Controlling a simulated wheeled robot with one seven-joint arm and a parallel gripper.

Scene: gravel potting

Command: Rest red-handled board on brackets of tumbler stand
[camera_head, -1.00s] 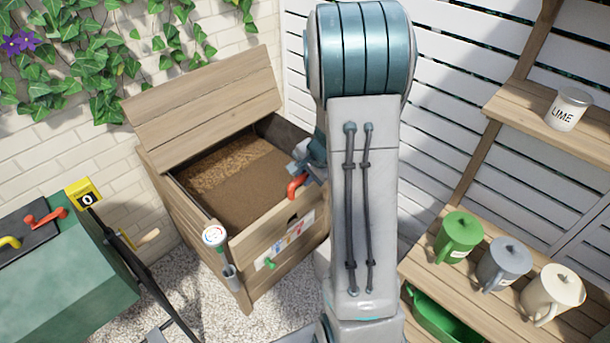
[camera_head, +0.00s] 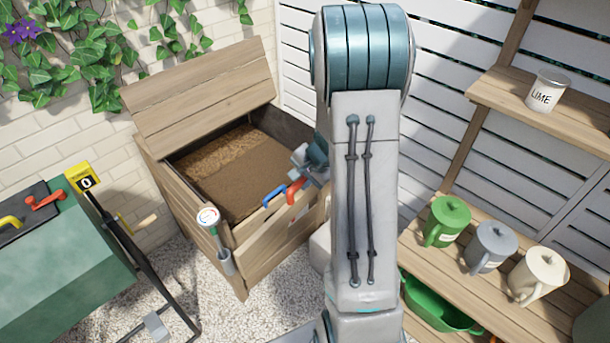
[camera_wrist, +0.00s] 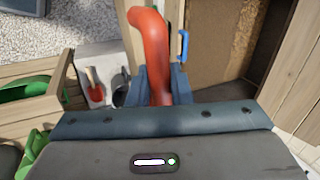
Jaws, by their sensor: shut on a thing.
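My gripper (camera_head: 310,160) is shut on a red handle (camera_head: 295,190) at the front right rim of the wooden bin. In the wrist view the red handle (camera_wrist: 153,50) rises from between my jaws (camera_wrist: 165,85). The board belonging to it cannot be clearly told apart from the bin's plain wooden front. A blue handle (camera_head: 274,197) is close beside it, and also shows in the wrist view (camera_wrist: 183,45). The green tumbler (camera_head: 60,270) is at the left. Its dark stand (camera_head: 145,260) has a grey bracket-like part (camera_head: 157,328) low down.
The open bin (camera_head: 190,215) holds brown soil, with its lid tilted back. A round gauge (camera_head: 208,217) is on its front left corner. The shelf (camera_head: 480,265) at right carries green, grey and cream cans. Gravel (camera_head: 215,315) lies between bin and tumbler.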

